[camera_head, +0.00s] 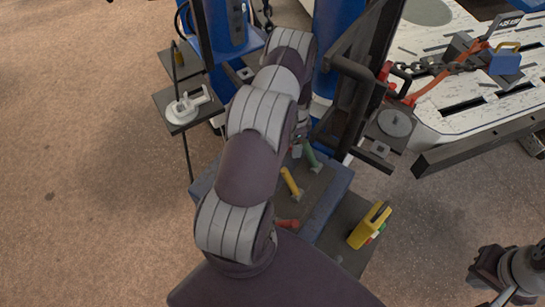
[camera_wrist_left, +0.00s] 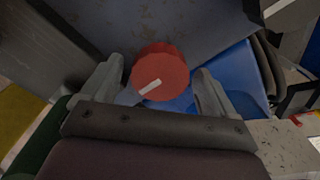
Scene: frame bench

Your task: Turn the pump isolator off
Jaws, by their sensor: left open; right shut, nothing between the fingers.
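A round red knob (camera_wrist_left: 160,72) with a white pointer bar shows in the left wrist view, most likely the pump isolator. Its white bar slants from centre toward the lower left of its face. My left gripper (camera_wrist_left: 159,78) is open, one finger on each side of the knob, with visible gaps; I cannot tell whether either touches it. In the head view my left arm covers the middle, hiding the left gripper and this knob. My right gripper (camera_head: 497,285) is shut and empty at the lower right, far from the knob.
A blue bench box (camera_head: 330,200) carries yellow (camera_head: 290,182), green (camera_head: 309,155) and red (camera_head: 288,224) levers. A yellow device (camera_head: 368,226) lies beside it. A white slotted table (camera_head: 440,60) holds a chain (camera_head: 440,68) and a blue padlock (camera_head: 506,62). Brown floor at left is clear.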

